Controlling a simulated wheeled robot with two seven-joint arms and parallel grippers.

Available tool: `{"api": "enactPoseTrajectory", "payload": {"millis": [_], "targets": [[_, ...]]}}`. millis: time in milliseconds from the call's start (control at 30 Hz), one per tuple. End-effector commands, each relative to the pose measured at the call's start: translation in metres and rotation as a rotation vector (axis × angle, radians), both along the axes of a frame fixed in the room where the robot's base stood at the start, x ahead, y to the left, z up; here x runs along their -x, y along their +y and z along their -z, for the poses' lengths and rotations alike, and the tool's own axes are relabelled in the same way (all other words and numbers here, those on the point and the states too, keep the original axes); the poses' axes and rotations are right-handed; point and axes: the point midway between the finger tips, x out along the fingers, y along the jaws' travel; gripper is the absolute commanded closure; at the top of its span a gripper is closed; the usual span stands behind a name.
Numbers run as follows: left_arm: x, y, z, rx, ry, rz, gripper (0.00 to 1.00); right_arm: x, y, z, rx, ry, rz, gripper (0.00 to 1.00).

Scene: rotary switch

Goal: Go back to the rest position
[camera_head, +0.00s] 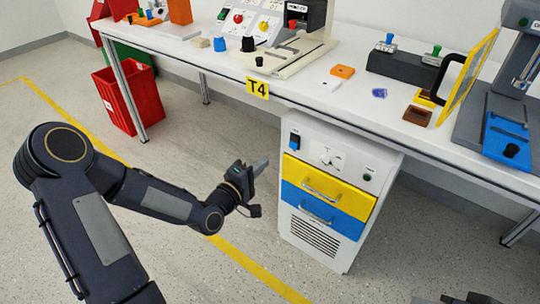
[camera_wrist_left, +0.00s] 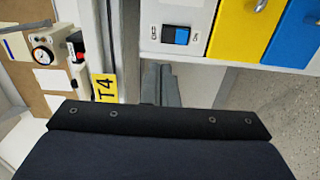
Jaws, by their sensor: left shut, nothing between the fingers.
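My left gripper (camera_head: 260,166) is shut and empty, held in the air in front of the bench and to the left of the white cabinet. Its grey fingers (camera_wrist_left: 160,88) are together in the left wrist view. The cabinet (camera_head: 322,233) stands under the bench. On its upper panel are a white rotary switch (camera_head: 328,158), a blue rocker switch (camera_head: 294,142) and a small green button. The gripper is apart from all of them. In the wrist view the rocker switch (camera_wrist_left: 182,36) shows; the rotary switch does not. At the bottom right edge, a sliver of my right gripper (camera_head: 445,299) shows.
The white bench (camera_head: 330,98) runs above the cabinet, with a yellow T4 label (camera_head: 257,87) on its front edge. The yellow drawer (camera_head: 327,185) and blue drawer (camera_head: 322,211) look closed. A red bin (camera_head: 128,97) stands under the bench at left. Floor around the left arm is clear.

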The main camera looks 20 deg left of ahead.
Motion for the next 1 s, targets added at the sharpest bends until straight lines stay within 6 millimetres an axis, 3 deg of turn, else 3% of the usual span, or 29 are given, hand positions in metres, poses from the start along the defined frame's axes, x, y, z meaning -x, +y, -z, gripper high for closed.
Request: {"api": "enactPoseTrajectory", "payload": {"millis": [200,733,867,1000], "targets": [[0.011,0.004,-0.002,0.0,0.0,0.0,1.0,0.0,0.0,-0.002,0.0,0.0,0.0,0.64],[0.011,0.003,-0.002,-0.035,0.007,0.006,1.0,0.0,0.0,-0.002,0.0,0.0,0.0,0.64],[0.017,0.003,-0.001,-0.238,0.071,0.033,1.0,0.0,0.0,-0.002,0.0,0.0,0.0,0.64],[0.041,0.016,-0.004,-0.599,0.2,0.07,1.0,0.0,0.0,-0.002,0.0,0.0,0.0,0.64]]}}
